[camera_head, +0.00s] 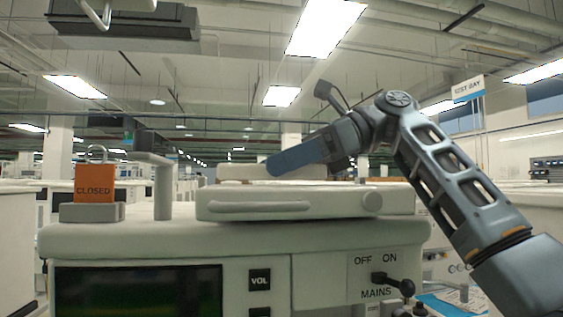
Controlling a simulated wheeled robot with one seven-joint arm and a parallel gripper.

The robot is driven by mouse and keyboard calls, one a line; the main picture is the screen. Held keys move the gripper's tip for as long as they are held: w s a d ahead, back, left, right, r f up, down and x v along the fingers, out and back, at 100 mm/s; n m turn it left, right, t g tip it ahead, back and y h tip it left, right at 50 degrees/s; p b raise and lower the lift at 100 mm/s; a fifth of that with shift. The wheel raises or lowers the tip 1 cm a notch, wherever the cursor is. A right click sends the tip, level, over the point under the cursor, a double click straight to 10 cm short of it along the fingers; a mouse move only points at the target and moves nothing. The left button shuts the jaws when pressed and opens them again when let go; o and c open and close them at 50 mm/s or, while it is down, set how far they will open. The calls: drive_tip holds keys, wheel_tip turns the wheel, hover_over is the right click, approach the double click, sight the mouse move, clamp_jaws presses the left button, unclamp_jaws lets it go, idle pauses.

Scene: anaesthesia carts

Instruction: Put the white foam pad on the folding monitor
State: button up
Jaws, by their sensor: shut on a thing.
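The folding monitor (305,203) lies folded flat on top of the white cart, with a long grip along its front edge and a round knob at its right. A white block, which looks like the foam pad (238,172), shows low over the monitor's top. My gripper (284,163) reaches in from the right above the monitor, shut on the white pad. The near finger hides part of the pad and the grasp. I cannot tell whether the pad touches the monitor.
The cart top (120,237) has an orange CLOSED padlock (94,184) on a grey block at the left, beside an upright post (162,190). The cart front has a dark screen (138,291), a VOL button and a MAINS lever (392,282). A TEST BAY sign (468,88) hangs behind.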

drive_tip(key=shift+f, duration=0.3)
drive_tip(key=o, duration=1)
drive_tip(key=shift+c, duration=0.2)
drive_tip(key=b+v, duration=0.2)
drive_tip(key=v, duration=1)
drive_tip(key=shift+r, duration=0.1)
